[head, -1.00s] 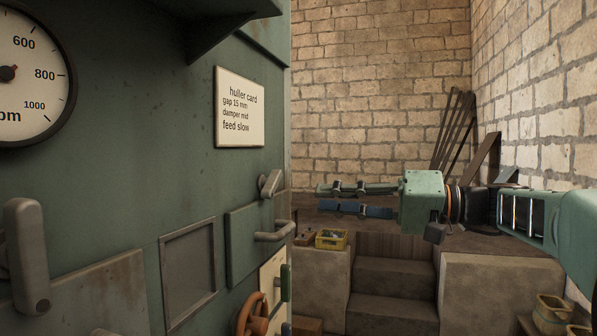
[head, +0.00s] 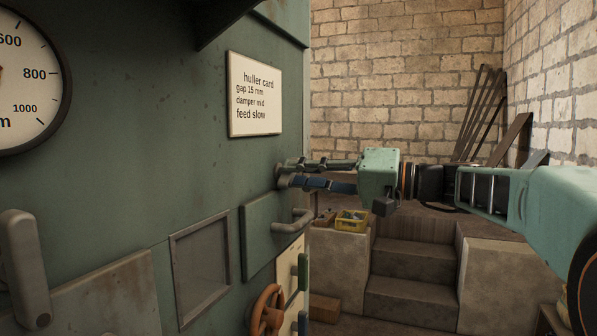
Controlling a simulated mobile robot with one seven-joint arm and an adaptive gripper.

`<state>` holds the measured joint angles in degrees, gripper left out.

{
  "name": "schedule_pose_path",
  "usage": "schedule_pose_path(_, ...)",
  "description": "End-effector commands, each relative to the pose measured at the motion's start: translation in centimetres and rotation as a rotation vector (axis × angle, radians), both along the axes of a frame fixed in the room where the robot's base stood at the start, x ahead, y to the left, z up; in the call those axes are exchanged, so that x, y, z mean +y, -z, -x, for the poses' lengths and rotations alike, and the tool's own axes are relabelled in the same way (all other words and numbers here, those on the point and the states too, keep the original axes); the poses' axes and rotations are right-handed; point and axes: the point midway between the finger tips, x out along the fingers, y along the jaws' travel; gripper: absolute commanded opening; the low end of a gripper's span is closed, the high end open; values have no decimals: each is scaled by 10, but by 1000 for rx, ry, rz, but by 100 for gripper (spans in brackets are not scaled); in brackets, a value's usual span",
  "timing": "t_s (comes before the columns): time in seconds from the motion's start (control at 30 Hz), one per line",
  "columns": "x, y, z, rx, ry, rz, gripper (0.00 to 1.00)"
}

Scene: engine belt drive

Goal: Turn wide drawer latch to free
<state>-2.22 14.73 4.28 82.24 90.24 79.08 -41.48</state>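A grey metal latch (head: 281,173) sits on the green machine wall, above a green drawer front (head: 256,242) with a bent grey handle (head: 292,222). My gripper (head: 288,173) is at this latch, its two fingers apart, one above the other, with a gap showing between them. The fingertips cover most of the latch, so its angle and any contact are hard to tell. A second, larger grey latch (head: 27,265) hangs at the left, above another panel (head: 105,290). The frames do not clearly show which drawer is the wide one.
A framed recess (head: 200,260) lies between the two panels. An orange handwheel (head: 266,308) and a green lever (head: 302,270) are below right. A yellow crate (head: 352,220) stands on a ledge behind. Free room lies right of the machine, by the steps (head: 415,258).

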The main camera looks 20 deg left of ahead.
Motion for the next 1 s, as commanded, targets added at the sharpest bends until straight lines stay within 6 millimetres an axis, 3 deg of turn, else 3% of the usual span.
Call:
schedule_pose_path(0.33,5,0,0,-1,0,0,20)
schedule_pose_path(0.53,5,0,0,-1,0,0,0)
schedule_pose_path(1.0,5,-1,0,78,0,-6,0)
